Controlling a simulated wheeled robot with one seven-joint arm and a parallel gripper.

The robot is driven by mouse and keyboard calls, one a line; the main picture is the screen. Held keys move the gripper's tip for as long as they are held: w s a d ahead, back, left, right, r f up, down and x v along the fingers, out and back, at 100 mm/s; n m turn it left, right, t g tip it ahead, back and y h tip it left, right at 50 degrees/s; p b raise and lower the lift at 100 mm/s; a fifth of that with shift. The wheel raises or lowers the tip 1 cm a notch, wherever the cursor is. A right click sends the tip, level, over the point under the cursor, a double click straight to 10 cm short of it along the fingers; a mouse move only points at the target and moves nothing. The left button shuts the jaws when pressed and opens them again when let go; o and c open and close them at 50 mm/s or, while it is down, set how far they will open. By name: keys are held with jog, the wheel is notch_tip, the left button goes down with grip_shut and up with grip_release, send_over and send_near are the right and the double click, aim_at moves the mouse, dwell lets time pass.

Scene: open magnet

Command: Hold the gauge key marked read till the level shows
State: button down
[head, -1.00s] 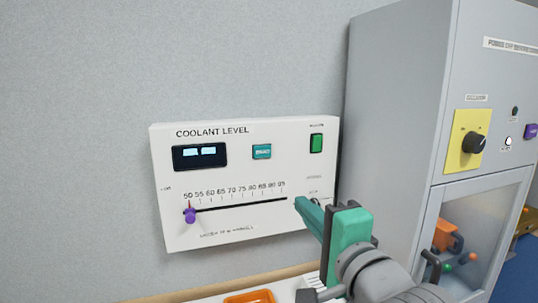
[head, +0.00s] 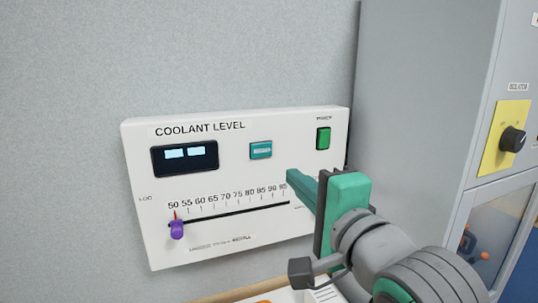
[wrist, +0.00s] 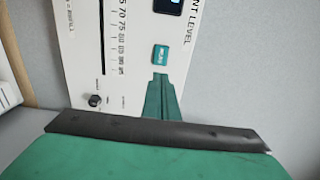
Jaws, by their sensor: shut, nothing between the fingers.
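The coolant level panel (head: 225,160) is a white box on the grey wall. Its teal key (head: 260,150) sits right of the dark display (head: 185,158), which shows two pale lit blocks; the key's lettering is too small to read. The key also shows in the wrist view (wrist: 160,54), just beyond my fingertips. My gripper (head: 293,177) is shut and empty, its teal fingers pointing at the panel below and right of the key. In the wrist view the fingertips (wrist: 160,77) line up with the key; a small gap seems to remain.
A purple slider (head: 177,229) stands at the scale's 50 end. A green switch (head: 323,138) is at the panel's upper right. A dark knob (wrist: 95,100) shows in the wrist view. A grey cabinet with a yellow isolator plate (head: 503,138) stands close on the right.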

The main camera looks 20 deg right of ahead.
send_near(261, 151)
jog(key=w, duration=0.4)
jog(key=shift+w+d, duration=0.1)
jog(key=shift+w, duration=0.1)
jog(key=shift+w+d, duration=0.2)
jog(key=shift+w, duration=0.45)
jog(key=shift+w+a, duration=0.45)
jog(key=shift+a, duration=0.05)
jog(key=shift+d, duration=0.15)
